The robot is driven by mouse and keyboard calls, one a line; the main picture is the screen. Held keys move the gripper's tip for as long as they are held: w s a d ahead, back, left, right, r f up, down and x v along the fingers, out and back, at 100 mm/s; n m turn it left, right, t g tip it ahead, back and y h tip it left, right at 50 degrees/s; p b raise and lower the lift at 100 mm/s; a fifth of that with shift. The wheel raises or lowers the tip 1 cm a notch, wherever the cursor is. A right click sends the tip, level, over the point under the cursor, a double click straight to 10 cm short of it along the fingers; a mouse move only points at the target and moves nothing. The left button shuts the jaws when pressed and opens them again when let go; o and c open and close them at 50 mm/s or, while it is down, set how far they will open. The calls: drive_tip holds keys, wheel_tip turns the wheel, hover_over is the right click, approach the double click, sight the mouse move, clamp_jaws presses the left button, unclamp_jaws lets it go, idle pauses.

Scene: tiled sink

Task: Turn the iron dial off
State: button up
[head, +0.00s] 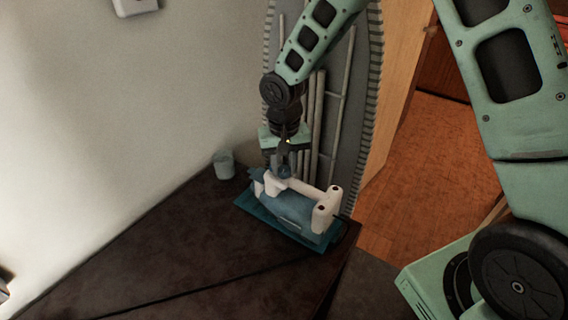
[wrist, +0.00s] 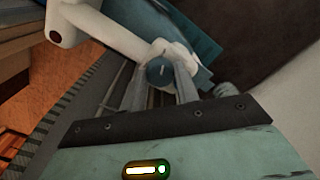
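The iron (head: 294,208) is blue and white and lies on a teal base on the dark counter. Its white handle (head: 300,187) runs along the top. The round blue-grey dial (wrist: 160,72) has a small light mark and sits at one end of the handle; it also shows in the head view (head: 284,171). My gripper (head: 284,168) points down at the dial. In the wrist view its fingers (wrist: 161,82) stand apart, one on each side of the dial. I cannot tell whether they touch it.
A small grey-blue cup (head: 224,165) stands on the counter left of the iron, near the wall. A tall ironing board (head: 345,95) stands behind my gripper. The counter (head: 170,245) is clear on the left and front. Orange tiled floor (head: 430,150) lies beyond its right edge.

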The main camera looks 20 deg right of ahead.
sight(284, 168)
drive_tip(key=shift+n, duration=0.3)
drive_tip(key=n+p, duration=0.1)
drive_tip(key=n, duration=0.1)
drive_tip(key=shift+r+n, duration=0.1)
drive_tip(key=shift+n, duration=0.3)
drive_tip(key=n+p, duration=0.2)
drive_tip(key=n, duration=0.2)
drive_tip(key=shift+w, duration=0.1)
idle(0.4)
drive_tip(key=o, duration=1)
wheel_tip(284, 168, up, 17)
drive_tip(key=shift+r+b, duration=0.15)
drive_tip(key=shift+b, duration=0.25)
